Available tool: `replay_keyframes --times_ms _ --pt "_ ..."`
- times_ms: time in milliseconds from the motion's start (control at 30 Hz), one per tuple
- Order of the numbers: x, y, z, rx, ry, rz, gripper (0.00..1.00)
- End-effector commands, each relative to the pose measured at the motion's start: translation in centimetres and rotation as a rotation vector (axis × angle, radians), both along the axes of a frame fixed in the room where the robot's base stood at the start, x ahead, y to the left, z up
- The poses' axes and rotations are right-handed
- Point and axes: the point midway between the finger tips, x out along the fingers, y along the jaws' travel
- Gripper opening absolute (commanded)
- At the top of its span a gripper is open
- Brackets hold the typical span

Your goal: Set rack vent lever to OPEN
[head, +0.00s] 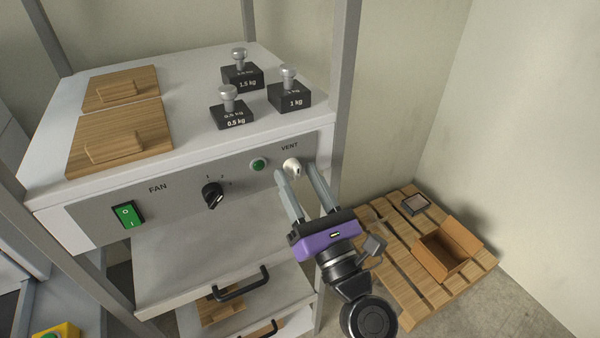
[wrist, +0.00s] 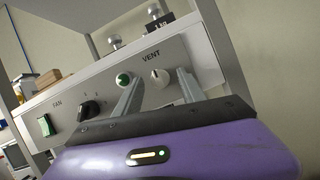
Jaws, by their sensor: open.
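The vent control (head: 292,167) is a small white knob or lever under the word VENT, at the right end of the grey panel. It also shows in the wrist view (wrist: 160,78), between my fingers as seen from there. Its exact setting is too small to read. My gripper (head: 298,174) is open and empty, with its two grey fingers pointing at the vent control. The fingertips are close to it; I cannot tell whether they touch it. The gripper also shows in the wrist view (wrist: 160,82).
A green round button (head: 258,165) sits just left of the vent control. A black fan dial (head: 212,195) and green switch (head: 128,214) are further left. Several weights (head: 232,118) stand above. A rack post (head: 338,100) rises at right. A pallet (head: 400,240) holds an open box (head: 447,252).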

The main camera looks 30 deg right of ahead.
Motion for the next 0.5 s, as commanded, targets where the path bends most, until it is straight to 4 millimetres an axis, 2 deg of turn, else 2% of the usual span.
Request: replay_keyframes --times_ms 267,500 --pt "0.11 -0.03 0.0 0.0 0.0 0.0 0.46" --pt "0.09 -0.02 0.02 0.001 0.0 0.0 0.0"
